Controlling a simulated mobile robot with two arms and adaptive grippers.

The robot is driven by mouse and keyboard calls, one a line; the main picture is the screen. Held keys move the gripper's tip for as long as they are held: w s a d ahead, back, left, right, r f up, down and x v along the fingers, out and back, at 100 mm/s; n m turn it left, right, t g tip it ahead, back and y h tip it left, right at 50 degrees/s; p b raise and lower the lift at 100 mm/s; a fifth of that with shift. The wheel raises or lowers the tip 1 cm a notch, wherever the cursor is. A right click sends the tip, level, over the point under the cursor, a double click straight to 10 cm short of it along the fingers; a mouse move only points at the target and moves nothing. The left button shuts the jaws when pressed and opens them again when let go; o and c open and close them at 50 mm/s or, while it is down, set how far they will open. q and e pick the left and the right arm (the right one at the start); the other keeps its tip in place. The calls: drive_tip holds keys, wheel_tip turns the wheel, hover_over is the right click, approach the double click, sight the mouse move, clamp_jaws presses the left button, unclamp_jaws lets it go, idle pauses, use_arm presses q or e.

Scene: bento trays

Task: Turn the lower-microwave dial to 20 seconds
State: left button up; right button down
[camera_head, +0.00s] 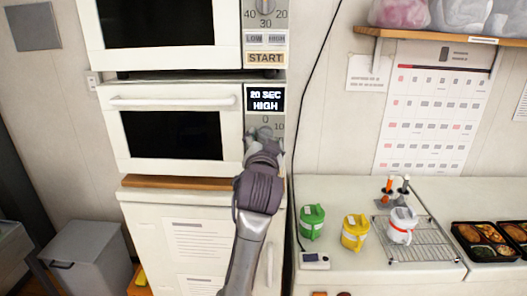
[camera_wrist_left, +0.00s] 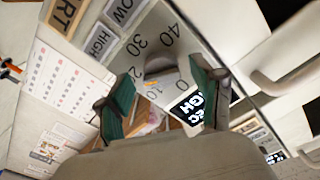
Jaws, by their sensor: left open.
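The lower microwave (camera_head: 150,103) is white with a dark window, and its door is shut. Its display (camera_head: 265,98) reads "20 SEC HIGH". Below the display, the grey dial panel shows the numbers 0 and 10; my left gripper (camera_head: 264,140) covers most of the dial there. In the left wrist view, the grey dial (camera_wrist_left: 158,66) lies between the two green fingertips of my left gripper (camera_wrist_left: 161,70), with 40, 30 and 10 printed around it. The fingers stand apart, on either side of the dial; I cannot tell whether they touch it. My right gripper is not in view.
The upper microwave (camera_head: 230,54) sits directly above. A shelf (camera_head: 440,38) hangs above.

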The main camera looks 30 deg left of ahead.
use_arm(q)
drive_tip(key=v, duration=1.1)
